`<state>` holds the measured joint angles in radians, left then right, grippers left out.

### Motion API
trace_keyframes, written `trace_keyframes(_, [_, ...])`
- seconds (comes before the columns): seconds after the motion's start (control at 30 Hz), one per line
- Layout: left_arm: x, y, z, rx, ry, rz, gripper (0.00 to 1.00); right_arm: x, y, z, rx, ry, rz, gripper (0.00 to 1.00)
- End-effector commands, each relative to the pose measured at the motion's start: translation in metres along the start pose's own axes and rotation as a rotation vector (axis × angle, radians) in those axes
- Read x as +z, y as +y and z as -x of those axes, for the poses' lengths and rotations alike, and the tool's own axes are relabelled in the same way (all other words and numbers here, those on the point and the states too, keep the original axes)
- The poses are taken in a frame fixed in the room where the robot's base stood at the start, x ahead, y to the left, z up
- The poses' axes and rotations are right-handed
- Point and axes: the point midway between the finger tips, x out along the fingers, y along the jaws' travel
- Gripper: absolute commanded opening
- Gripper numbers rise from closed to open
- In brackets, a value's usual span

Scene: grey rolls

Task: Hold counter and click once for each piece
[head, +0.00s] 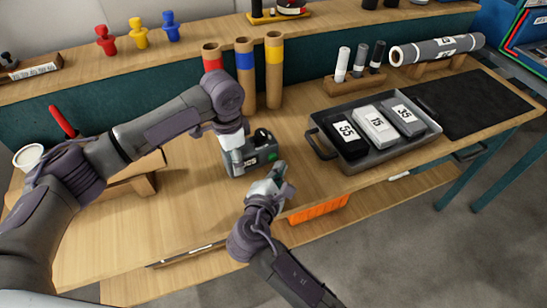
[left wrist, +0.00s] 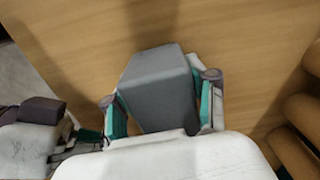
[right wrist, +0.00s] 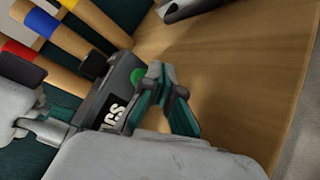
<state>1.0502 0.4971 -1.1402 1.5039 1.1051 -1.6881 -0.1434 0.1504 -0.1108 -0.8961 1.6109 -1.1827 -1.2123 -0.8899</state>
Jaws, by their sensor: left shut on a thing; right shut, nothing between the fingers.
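The counter (head: 262,157) is a dark grey box with a label and a green button, standing on the wooden table in the head view. My left gripper (head: 236,160) is shut on the counter, with its fingers on both sides of the grey body (left wrist: 160,85) in the left wrist view. My right gripper (head: 277,177) is shut and empty, just in front of the counter. In the right wrist view its fingertips (right wrist: 155,72) are close to the green button (right wrist: 136,76); I cannot tell whether they touch it. The pieces to count are not clearly identifiable.
A grey tray (head: 318,118) with blocks marked 55, 15 and 35 stands to the right. Three cardboard tubes (head: 274,85) with coloured bands stand behind the counter. A black mat (head: 470,105) lies far right. An orange bin (head: 318,208) is under the front edge.

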Motion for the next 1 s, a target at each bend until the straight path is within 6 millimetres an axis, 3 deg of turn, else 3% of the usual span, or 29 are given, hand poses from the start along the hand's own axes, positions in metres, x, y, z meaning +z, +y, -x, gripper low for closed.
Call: trace_keyframes(1.0, [-0.0001, 0.0001, 0.0002, 0.0, 0.0, 0.0, 0.09, -0.0033, 0.0044, -0.0055, 0.0, -0.001, 0.0, 0.0])
